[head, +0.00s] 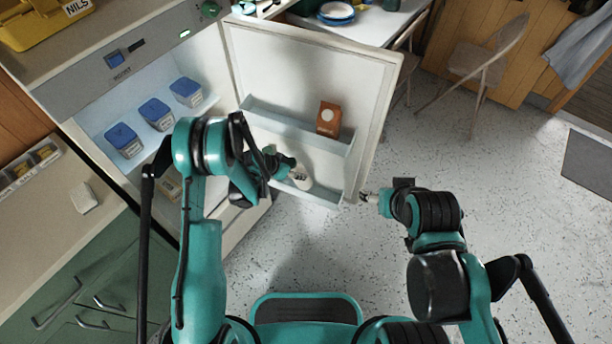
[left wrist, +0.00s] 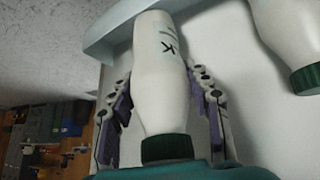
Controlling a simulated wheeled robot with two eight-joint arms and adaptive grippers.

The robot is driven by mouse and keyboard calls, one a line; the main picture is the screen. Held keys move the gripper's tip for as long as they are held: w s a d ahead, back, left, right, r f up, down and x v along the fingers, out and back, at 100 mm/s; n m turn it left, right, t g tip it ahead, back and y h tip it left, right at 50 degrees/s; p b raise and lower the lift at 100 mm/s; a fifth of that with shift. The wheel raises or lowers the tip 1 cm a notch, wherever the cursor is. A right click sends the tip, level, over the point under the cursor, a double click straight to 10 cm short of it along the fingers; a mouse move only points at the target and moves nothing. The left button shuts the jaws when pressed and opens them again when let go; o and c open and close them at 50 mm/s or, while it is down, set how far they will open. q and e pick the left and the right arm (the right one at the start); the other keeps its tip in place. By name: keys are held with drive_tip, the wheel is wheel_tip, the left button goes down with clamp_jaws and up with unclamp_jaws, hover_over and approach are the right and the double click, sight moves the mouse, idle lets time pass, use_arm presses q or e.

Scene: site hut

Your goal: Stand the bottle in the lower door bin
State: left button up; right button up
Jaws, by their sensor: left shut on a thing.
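The white bottle (left wrist: 160,75) with a dark green cap and a dark letter on it is between the fingers of my left gripper (left wrist: 163,105), which is shut on it. In the head view the bottle (head: 301,178) shows just beyond my left gripper (head: 287,171), at the lower door bin (head: 318,197) of the open fridge door. I cannot tell if its base touches the bin floor. My right gripper (head: 369,197) is beside the door's outer lower edge; its finger opening is too small to tell.
A second white bottle with a green cap (left wrist: 285,35) is at the upper right of the left wrist view. An orange-brown carton (head: 328,118) stands in the upper door bin (head: 275,116). Blue-lidded tubs (head: 156,112) sit on the fridge shelf. Speckled floor (head: 480,230) is clear at right.

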use_arm(q)
drive_tip(key=shift+w+d+f, duration=0.1)
drive_tip(key=shift+f, duration=0.45)
drive_tip(key=shift+w+d+f, duration=0.1)
drive_tip(key=shift+f, duration=0.45)
drive_tip(key=shift+d+f+b, duration=0.15)
drive_tip(key=shift+f+b, duration=0.15)
drive_tip(key=shift+d+f, duration=0.15)
drive_tip(key=shift+f, duration=0.45)
drive_tip(key=shift+w+d+r+g+y+b, duration=0.15)
drive_tip(key=shift+w+d+g+y+b, duration=0.05)
drive_tip(key=shift+d+y+b, duration=0.25)
drive_tip(key=shift+w+d+r+g+y+b, duration=0.2)
drive_tip(key=shift+d+y+b, duration=0.1)
drive_tip(key=shift+d+y, duration=0.25)
drive_tip(key=shift+w+d+y, duration=0.15)
drive_tip(key=shift+d+y, duration=0.15)
drive_tip(key=shift+y, duration=0.1)
drive_tip(key=shift+f+g+b, duration=0.3)
drive_tip(key=shift+f+b, duration=0.05)
drive_tip(key=shift+b, duration=0.2)
drive_tip(key=shift+a+f, duration=0.1)
drive_tip(key=shift+f, duration=0.25)
